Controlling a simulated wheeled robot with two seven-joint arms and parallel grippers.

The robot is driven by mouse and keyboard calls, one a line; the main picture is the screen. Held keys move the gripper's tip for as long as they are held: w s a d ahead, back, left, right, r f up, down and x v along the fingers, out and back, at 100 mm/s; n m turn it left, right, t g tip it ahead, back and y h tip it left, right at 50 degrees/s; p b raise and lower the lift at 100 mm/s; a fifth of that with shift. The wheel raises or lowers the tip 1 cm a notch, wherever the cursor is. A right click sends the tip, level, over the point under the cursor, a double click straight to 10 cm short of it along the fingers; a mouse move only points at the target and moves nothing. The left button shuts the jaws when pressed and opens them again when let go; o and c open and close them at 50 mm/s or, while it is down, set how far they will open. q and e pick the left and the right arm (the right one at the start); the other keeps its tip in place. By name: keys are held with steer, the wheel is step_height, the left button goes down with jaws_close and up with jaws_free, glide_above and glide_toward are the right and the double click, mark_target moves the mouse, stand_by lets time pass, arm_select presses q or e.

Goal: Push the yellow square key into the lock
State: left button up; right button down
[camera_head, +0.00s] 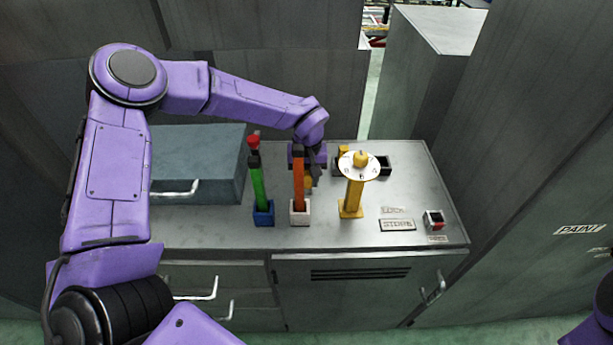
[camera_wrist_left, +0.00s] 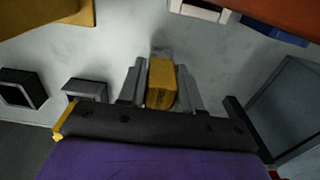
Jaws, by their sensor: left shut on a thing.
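My left gripper (camera_head: 312,182) reaches over the bench behind the orange post. It is shut on the yellow square key (camera_head: 308,183). The wrist view shows the key (camera_wrist_left: 160,84) between the two grey fingers, close above the bench top. Two dark square sockets, which may include the lock, stand beside the gripper: a near one (camera_wrist_left: 86,88), partly hidden by the gripper body, and a farther one (camera_wrist_left: 22,89). In the head view they lie to the right of the gripper, behind the yellow post. The key is apart from both. My right gripper is out of view.
An orange post (camera_head: 298,180) in a white base, a green post (camera_head: 257,188) in a blue base and a yellow post (camera_head: 354,195) with a round white top stand in front. A blue-grey drawer box (camera_head: 195,160) is left.

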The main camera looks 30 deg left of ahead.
arm_select(q)
steer(key=shift+f, duration=0.1)
steer(key=o, duration=1.1)
steer(key=shift+c, duration=0.2)
